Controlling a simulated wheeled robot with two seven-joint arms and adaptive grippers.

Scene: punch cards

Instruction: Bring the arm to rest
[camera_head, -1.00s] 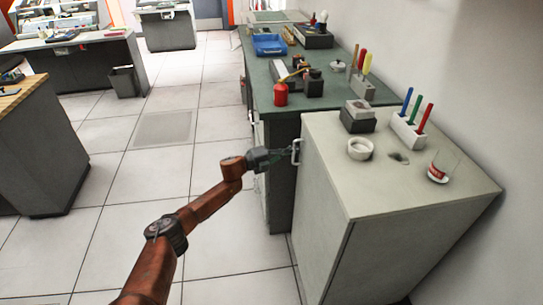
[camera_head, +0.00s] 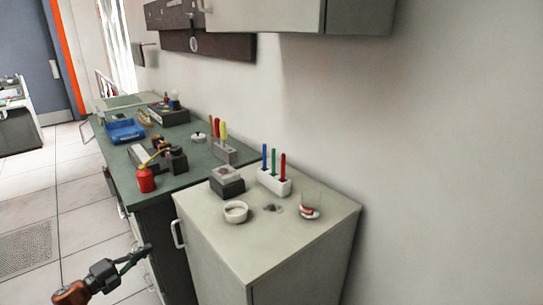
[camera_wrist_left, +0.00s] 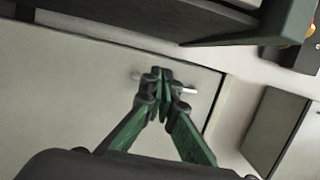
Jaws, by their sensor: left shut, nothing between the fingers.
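My left gripper (camera_head: 146,250) is at the lower left of the head view, on its orange and grey arm. Its green-and-black fingers are closed together and hold nothing. It is apart from the grey cabinet (camera_head: 215,245), left of the cabinet's pale handle (camera_head: 178,234). In the left wrist view the shut fingers (camera_wrist_left: 163,82) fill the middle, with a pale handle (camera_wrist_left: 190,91) partly hidden behind them on a flat grey front. My right gripper is in neither view.
The cabinet top carries a white bowl (camera_head: 236,211), a marker holder (camera_head: 274,182) and a small dark box (camera_head: 227,184). The green workbench (camera_head: 190,146) stands behind, with a red can (camera_head: 145,180) and a blue tray (camera_head: 125,131). Tiled floor (camera_head: 85,200) is clear at left.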

